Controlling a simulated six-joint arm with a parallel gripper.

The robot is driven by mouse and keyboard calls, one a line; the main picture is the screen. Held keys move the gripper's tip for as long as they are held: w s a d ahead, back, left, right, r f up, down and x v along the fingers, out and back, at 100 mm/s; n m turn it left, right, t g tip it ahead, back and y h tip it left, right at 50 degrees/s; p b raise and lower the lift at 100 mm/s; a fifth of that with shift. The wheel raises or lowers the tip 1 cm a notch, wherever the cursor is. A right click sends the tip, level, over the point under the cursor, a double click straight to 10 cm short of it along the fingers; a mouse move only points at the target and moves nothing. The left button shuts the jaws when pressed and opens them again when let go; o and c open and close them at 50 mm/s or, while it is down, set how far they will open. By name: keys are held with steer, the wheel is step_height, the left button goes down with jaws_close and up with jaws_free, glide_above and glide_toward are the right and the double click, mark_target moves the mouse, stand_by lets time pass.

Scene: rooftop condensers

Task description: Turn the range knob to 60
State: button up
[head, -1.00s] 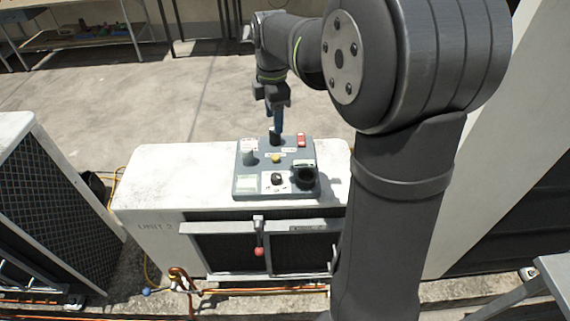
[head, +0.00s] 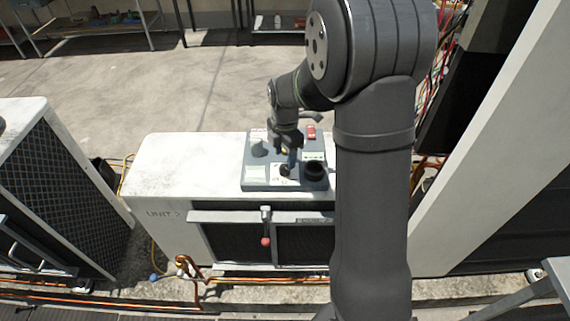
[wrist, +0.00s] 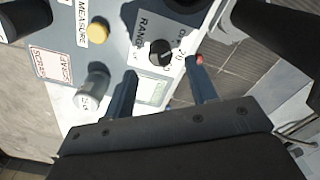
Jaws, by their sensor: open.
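The range knob (wrist: 160,52) is a small black round knob on a white label plate marked RANGE; it also shows in the head view (head: 286,171). A "20" mark is printed beside it; I cannot tell its exact setting. The knob sits on the grey control panel (head: 257,184). My gripper (wrist: 164,68) is open and empty, its two blue fingers pointing toward the knob from either side in the wrist view. In the head view my gripper (head: 291,160) is over the front of the panel, close to the knob. I cannot tell whether the fingers touch it.
The panel also carries a yellow button (wrist: 98,32), a grey cylindrical post (wrist: 93,84), a greenish display (wrist: 152,91), a red switch (head: 311,132) and a dark round socket (head: 314,169). It stands on a white condenser unit (head: 185,165), whose top left is clear.

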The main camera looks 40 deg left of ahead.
mark_target(285, 167)
steer(key=shift+f, duration=2.35)
steer(key=c, duration=1)
